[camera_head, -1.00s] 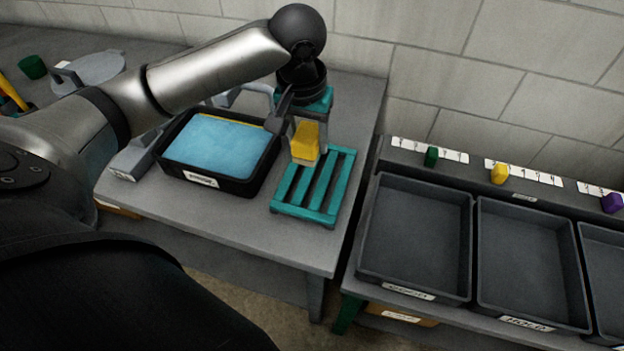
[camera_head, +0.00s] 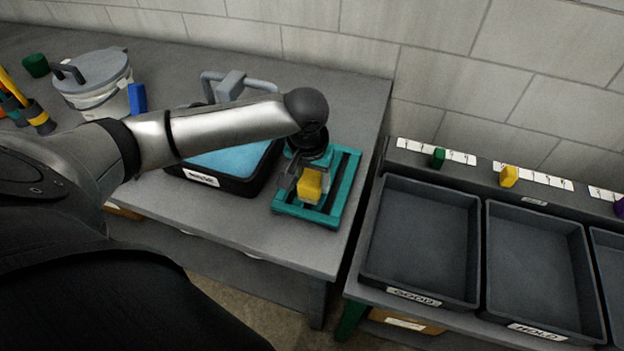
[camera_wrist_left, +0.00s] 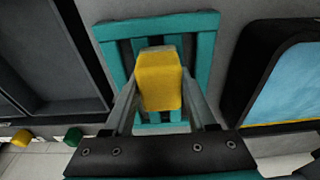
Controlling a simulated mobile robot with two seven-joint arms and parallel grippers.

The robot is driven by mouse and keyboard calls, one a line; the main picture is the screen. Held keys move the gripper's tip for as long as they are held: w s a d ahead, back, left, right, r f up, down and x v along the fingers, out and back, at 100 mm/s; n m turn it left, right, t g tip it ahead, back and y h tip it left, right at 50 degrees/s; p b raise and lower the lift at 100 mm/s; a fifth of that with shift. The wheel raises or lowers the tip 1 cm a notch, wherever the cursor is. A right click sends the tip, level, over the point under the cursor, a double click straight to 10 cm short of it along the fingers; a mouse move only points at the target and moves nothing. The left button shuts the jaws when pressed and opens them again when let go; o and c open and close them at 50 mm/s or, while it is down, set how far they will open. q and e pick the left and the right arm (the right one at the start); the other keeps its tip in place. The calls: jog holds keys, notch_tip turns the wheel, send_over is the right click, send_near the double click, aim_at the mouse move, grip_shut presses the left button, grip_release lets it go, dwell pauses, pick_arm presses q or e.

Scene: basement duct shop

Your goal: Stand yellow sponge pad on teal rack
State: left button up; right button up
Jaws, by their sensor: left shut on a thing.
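The yellow sponge pad (camera_head: 310,186) is held between the fingers of my left gripper (camera_head: 308,190), which is shut on it. The teal slatted rack (camera_head: 336,203) stands on the grey bench near its right front corner. In the head view the pad overlaps the rack's middle. In the left wrist view the pad (camera_wrist_left: 159,82) is between the fingers, with the rack (camera_wrist_left: 207,45) behind it. I cannot tell whether the pad touches the slats. My left wrist hides the rack's far left part. My right gripper is not in view.
A black tray with blue water (camera_head: 233,160) stands left of the rack, partly behind my arm. A lidded bucket (camera_head: 100,82) and a blue block (camera_head: 137,99) are farther left. Dark trays (camera_head: 420,240) fill the right-hand bench, with green and yellow blocks on the ledge behind.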

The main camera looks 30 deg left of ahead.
aim_at(309, 184)
pick_arm(q)
jog(key=shift+f, duration=0.1)
jog(key=o, duration=1.2)
notch_tip(309, 184, up, 12)
jog(key=s+p, duration=0.1)
jog(key=p, duration=0.1)
jog(key=shift+s+d+p, duration=0.25)
jog(key=shift+s+p, duration=0.05)
jog(key=shift+s, duration=0.1)
